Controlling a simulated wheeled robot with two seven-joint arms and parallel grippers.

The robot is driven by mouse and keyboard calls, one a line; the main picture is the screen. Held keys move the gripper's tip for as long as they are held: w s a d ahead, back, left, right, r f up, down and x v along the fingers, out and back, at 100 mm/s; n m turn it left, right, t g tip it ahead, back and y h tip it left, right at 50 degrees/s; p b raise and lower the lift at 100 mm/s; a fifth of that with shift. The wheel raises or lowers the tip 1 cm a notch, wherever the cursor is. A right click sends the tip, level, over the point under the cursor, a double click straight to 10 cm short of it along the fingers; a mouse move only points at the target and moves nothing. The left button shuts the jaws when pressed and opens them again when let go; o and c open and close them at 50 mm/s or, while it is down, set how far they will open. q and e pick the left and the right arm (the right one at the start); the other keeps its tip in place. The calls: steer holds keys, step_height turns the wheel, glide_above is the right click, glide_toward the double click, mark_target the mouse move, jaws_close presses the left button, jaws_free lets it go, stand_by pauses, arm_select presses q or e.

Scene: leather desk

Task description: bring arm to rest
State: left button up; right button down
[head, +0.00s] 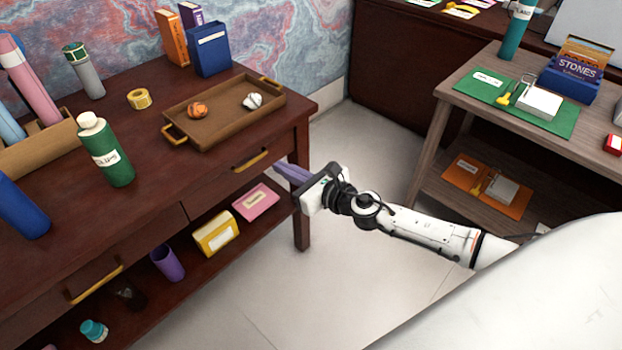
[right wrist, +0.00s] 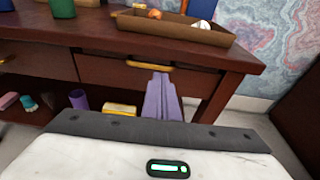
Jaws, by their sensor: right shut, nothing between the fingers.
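My right gripper (head: 292,174) shows in the head view as purple-grey fingers at the end of my white arm. It is shut and empty, in front of the right end of the dark wooden desk (head: 225,178), near a drawer with a yellow handle (head: 250,161). In the right wrist view its shut fingers (right wrist: 160,84) point at the desk's drawer front, just below the handle. I cannot tell whether the fingertips touch the desk. My left gripper is not in view.
A brown tray (head: 228,134) with two small objects and a green bottle (head: 106,150) stand on the desk. Boxes and cups sit on its lower shelf. A grey-brown shelf table (head: 452,95) stands at the right. Pale floor (head: 352,150) lies open between them.

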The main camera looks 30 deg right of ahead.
steer(key=v, duration=0.7)
steer(key=shift+s, duration=0.3)
steer(key=s+a+f+n+g, duration=0.2)
steer(key=s+f+n, duration=0.3)
steer(key=n, duration=0.6)
steer(key=s+a+f+n+g+h, duration=0.1)
steer(key=s+a+f+n, duration=0.3)
steer(key=s+n, duration=0.6)
steer(key=s+a+f+n+g+h, duration=0.1)
steer(key=s+a+f+n+g, duration=0.2)
steer(key=s+f+n, duration=0.5)
steer(key=n, duration=0.5)
steer(key=shift+s+a+n, duration=0.15)
steer(key=shift+s+n, duration=0.1)
steer(key=shift+n, duration=0.05)
steer(key=shift+f, duration=0.1)
